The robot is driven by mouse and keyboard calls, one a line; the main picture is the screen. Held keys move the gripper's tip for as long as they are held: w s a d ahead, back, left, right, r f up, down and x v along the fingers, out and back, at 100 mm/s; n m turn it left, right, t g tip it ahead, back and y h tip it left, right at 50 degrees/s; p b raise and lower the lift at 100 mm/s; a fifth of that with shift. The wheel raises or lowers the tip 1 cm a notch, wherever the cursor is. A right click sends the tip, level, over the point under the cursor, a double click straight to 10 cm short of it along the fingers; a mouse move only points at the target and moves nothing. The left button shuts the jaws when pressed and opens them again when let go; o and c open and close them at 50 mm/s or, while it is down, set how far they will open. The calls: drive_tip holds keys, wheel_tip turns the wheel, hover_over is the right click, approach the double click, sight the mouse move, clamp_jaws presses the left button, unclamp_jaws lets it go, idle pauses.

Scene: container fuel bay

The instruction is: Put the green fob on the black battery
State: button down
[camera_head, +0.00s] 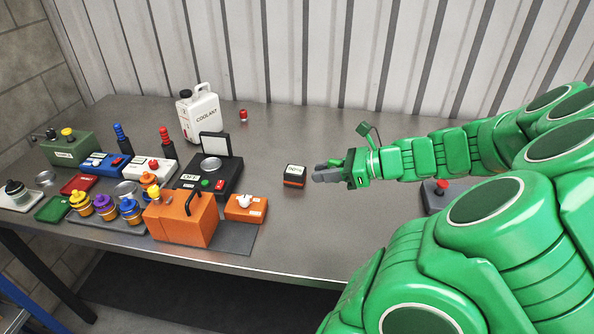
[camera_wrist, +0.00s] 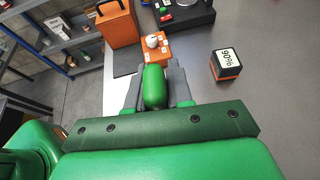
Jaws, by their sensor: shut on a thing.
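My gripper (camera_head: 328,172) is at the right of the table's middle, above the metal surface, fingers pointing left. In the wrist view the gripper (camera_wrist: 155,82) is shut on the green fob (camera_wrist: 155,92), a rounded green piece between its grey fingers. In the head view the fob is mostly hidden by the fingers. The black battery (camera_head: 294,170), a small black cube with an orange band and a white label, stands on the table just left of my fingertips. In the wrist view the battery (camera_wrist: 226,66) is right of the fob and apart from it.
An orange box with a handle (camera_head: 183,218) and a small orange block with a white knob (camera_head: 245,208) stand left of the battery. A black device (camera_head: 207,182), a coolant jug (camera_head: 199,115) and several coloured items fill the left side.

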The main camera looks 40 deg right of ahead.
drive_tip(key=w+a+r+n+g+y, duration=0.1)
drive_tip(key=w+a+r, duration=0.25)
drive_tip(key=w, duration=0.25)
hover_over(288, 169)
drive_tip(key=f, duration=0.6)
drive_tip(key=s+f, duration=0.1)
drive_tip(key=f, duration=0.2)
drive_tip(key=shift+a, duration=0.2)
drive_tip(key=shift+w+d+f, duration=0.2)
drive_tip(key=shift+w+f, duration=0.2)
drive_tip(key=shift+f, duration=0.2)
drive_tip(key=shift+w+f, duration=0.1)
drive_tip(key=shift+f, duration=1.5)
drive_tip(key=shift+f, duration=0.1)
drive_tip(key=c, duration=1)
unclamp_jaws()
